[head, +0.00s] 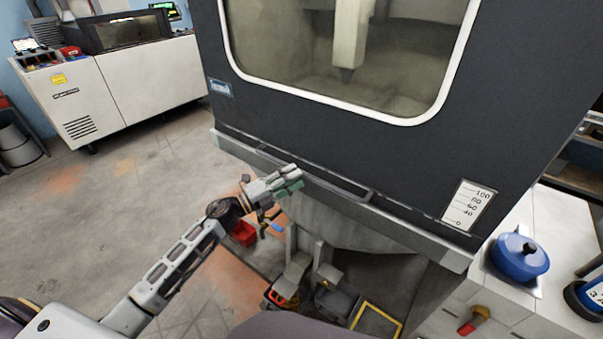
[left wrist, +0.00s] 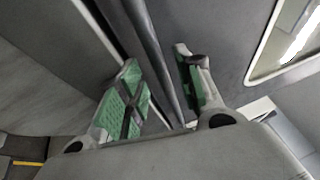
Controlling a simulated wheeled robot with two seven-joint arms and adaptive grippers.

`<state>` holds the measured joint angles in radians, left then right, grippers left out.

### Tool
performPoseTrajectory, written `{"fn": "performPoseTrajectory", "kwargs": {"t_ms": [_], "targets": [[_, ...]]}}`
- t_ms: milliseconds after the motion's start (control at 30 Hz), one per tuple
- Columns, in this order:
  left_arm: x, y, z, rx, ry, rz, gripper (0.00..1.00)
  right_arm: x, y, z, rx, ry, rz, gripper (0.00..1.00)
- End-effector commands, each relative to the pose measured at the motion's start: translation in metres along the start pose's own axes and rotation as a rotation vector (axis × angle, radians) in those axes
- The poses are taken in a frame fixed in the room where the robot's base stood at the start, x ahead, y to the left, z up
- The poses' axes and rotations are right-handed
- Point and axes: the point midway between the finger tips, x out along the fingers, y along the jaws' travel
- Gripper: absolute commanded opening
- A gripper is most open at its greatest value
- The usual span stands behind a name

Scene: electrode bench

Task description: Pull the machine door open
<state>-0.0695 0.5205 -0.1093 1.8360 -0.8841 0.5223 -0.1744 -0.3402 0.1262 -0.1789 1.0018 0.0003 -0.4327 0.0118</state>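The machine door (head: 290,112) is a dark grey panel with a white-framed window (head: 350,60), at the upper middle of the head view. It looks closed. A long dark handle bar (head: 338,186) runs along its lower edge. My left gripper (head: 294,176) is at this bar, in front of the lower door edge. In the left wrist view my left gripper (left wrist: 160,85) has its green-padded fingers spread apart. The bar (left wrist: 152,55) runs between them, with a gap on the right side; contact on the left side is unclear. My right gripper is out of view.
A white cabinet machine (head: 125,80) stands at the back left. A red bin (head: 243,234) shows below my left gripper.

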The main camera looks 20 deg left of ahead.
Motion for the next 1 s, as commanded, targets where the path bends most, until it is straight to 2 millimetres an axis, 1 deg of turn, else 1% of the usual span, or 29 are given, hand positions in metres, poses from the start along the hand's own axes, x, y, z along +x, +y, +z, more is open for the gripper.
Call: {"fn": "performPoseTrajectory", "kwargs": {"t_ms": [200,400,600,867,1000], "targets": [[0.019,-0.001,0.000,0.002,0.000,-0.001,0.35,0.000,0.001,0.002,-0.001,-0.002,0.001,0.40],[0.030,-0.001,0.000,0.000,0.000,-0.001,0.35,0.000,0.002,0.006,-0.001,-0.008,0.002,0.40],[0.035,0.000,-0.001,0.000,0.001,0.000,0.35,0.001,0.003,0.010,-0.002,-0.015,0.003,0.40],[0.035,0.000,0.000,0.000,0.000,0.000,0.35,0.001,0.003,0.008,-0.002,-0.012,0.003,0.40],[0.035,0.000,0.000,0.000,0.000,0.000,0.19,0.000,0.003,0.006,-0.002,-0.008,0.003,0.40]]}}
